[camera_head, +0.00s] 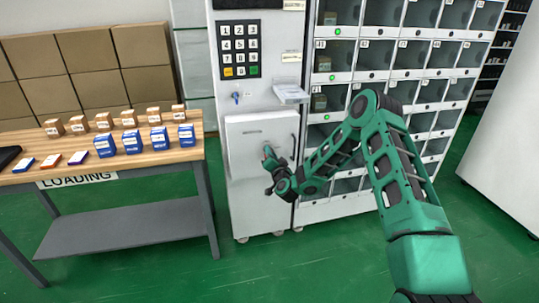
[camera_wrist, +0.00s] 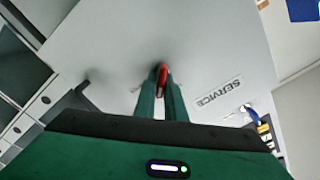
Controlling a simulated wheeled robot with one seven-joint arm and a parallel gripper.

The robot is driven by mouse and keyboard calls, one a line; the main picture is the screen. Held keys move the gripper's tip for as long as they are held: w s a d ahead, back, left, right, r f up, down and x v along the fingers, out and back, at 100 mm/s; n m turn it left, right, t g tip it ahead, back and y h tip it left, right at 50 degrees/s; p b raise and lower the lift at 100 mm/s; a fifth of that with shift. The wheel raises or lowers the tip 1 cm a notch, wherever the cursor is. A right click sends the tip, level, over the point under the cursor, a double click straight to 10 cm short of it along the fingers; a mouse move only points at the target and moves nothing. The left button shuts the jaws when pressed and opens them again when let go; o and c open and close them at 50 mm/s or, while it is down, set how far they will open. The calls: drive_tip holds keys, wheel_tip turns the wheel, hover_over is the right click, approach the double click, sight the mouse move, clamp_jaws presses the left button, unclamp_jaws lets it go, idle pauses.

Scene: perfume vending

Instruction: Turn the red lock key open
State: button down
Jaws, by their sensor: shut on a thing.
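The red lock key (camera_wrist: 162,74) sits on the white panel marked SERVICE, upside down in the wrist view. My gripper (camera_wrist: 161,92) is at the panel with its two green fingers shut on the key. Only the key's red part shows between the fingertips; the lock behind it is hidden. In the head view my gripper (camera_head: 268,152) reaches the white service panel (camera_head: 245,140) on the front of the vending machine, and the key cannot be made out there. The panel looks closed.
A dark handle (camera_wrist: 82,82) is on the panel's edge. A blue key (camera_head: 236,96) hangs above the panel, below the keypad (camera_head: 239,50). A small white tray (camera_head: 291,94) juts out at the upper right. The loading table (camera_head: 190,152) stands to the left, with boxes on it.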

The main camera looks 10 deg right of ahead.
drive_tip(key=m, duration=0.4)
drive_tip(key=shift+d+f+m, duration=0.25)
drive_tip(key=shift+m, duration=0.05)
drive_tip(key=shift+d+f+m, duration=0.1)
drive_tip(key=shift+f+m, duration=0.1)
drive_tip(key=shift+m, duration=2.1)
drive_tip(key=c, duration=1.9)
unclamp_jaws()
drive_tip(key=shift+o, duration=0.2)
drive_tip(key=shift+s, duration=0.1)
